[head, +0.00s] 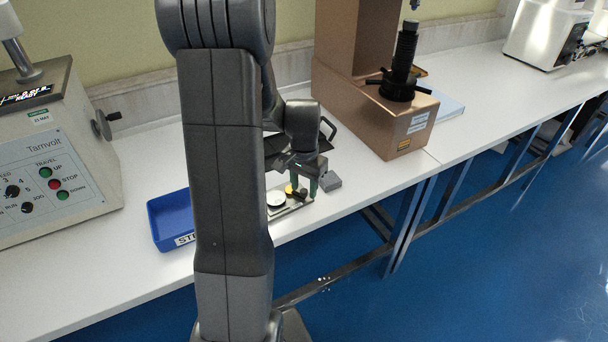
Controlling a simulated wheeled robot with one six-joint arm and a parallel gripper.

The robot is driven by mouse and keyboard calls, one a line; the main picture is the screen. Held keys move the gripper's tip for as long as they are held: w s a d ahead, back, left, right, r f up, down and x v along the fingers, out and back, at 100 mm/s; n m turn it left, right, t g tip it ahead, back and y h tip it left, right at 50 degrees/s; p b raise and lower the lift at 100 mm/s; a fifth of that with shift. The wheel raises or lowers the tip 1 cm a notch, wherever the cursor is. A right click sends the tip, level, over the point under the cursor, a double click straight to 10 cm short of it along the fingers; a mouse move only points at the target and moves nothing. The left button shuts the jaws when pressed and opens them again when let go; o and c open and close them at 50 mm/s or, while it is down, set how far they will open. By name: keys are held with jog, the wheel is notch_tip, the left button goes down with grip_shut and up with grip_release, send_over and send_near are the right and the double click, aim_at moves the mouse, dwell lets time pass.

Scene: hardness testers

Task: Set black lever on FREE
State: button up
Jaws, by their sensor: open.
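My gripper (303,188) points down over a small metal fixture (292,210) near the front edge of the white bench. Its two greenish fingers are apart. A small dark piece (300,195), perhaps the black lever, shows at the fingertips; I cannot tell whether they touch it. The fixture also carries a white round dial (276,199) and a yellow disc (289,189). No FREE marking is legible, and the lever's setting cannot be told. My arm hides the fixture's left surroundings.
A blue tray (161,233) stands left of my arm. A small grey block (330,181) lies right of the gripper. The Tamvolt tester (50,150) is at left, with a side crank (104,124). A brown tester (375,120) stands behind right. Bench right of it is partly clear.

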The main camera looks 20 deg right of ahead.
aim_at(304, 190)
notch_tip(304, 190, up, 14)
jog(key=shift+f+p, duration=0.2)
jog(key=shift+p, duration=0.15)
dwell(0.4)
notch_tip(304, 190, down, 14)
jog(key=shift+r+b, duration=0.1)
jog(key=shift+b, duration=0.3)
dwell(0.4)
